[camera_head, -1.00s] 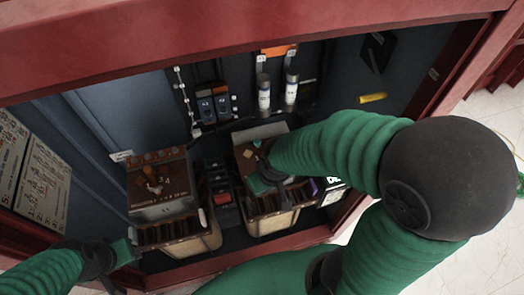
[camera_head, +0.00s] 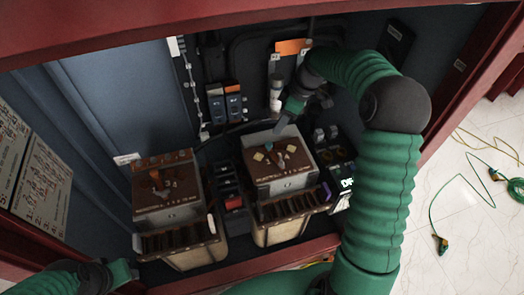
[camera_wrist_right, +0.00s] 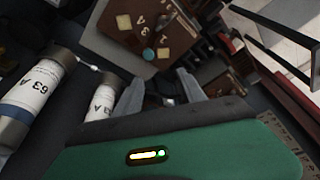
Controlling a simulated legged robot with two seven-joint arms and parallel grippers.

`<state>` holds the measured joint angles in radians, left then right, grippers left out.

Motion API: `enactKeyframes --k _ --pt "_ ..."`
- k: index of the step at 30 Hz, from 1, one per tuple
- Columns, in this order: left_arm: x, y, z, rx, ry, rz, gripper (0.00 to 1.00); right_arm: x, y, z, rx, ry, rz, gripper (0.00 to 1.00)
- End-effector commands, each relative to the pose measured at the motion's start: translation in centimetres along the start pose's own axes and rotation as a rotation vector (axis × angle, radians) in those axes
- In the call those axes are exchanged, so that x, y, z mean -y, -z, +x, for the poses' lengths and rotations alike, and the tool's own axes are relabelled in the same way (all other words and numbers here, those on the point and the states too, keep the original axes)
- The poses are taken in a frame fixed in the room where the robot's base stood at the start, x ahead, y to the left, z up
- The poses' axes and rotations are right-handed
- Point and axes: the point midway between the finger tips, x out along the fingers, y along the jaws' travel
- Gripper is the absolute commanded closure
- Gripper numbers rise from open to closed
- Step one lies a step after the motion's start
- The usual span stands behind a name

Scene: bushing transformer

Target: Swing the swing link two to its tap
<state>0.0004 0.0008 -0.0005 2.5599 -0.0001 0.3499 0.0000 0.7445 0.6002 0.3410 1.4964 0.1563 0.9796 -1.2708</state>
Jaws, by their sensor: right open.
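Two transformers with brown tops stand side by side in the cabinet: the left one (camera_head: 165,190) and the right one (camera_head: 278,165). The right one's top carries cream squares and a small teal-tipped part, possibly a swing link (camera_head: 289,150). The wrist view shows this brown top (camera_wrist_right: 165,30) with cream squares and a teal dot. I cannot tell which part is swing link two. My right gripper (camera_head: 283,122) hangs above the back edge of the right transformer, open and empty; its fingers also show in the wrist view (camera_wrist_right: 160,92). My left gripper (camera_head: 125,275) is at the lower left, its jaws unclear.
White 63 A fuse cylinders (camera_wrist_right: 38,95) stand close beside my right gripper. The red cabinet frame (camera_head: 250,20) borders the opening. A green cable (camera_head: 460,180) lies on the floor at right.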

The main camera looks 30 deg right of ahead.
Motion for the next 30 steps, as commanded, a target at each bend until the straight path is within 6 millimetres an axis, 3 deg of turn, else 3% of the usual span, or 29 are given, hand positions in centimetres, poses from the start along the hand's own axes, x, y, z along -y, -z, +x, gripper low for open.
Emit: enactKeyframes --k 1,3,8,24,30 --pt "0.0 -0.1 0.6 0.0 0.0 0.0 0.6 -1.8 -1.1 -0.2 -0.03 0.001 -0.028 0.52" --pt "0.0 -0.1 0.6 -0.001 0.0 0.001 0.6 -2.9 -1.7 -0.8 -0.056 0.003 -0.067 0.52" --pt "0.0 -0.1 0.4 -0.001 0.0 0.001 0.6 -3.4 -1.8 0.1 -0.064 0.008 -0.086 0.52" --pt "0.0 0.2 -0.7 -0.001 0.0 0.001 0.6 -2.9 -0.6 13.1 -0.058 0.003 -0.087 0.52" --pt "0.0 0.2 -0.9 -0.001 0.0 0.001 0.6 -3.1 -0.7 15.4 -0.059 0.001 -0.085 0.52"
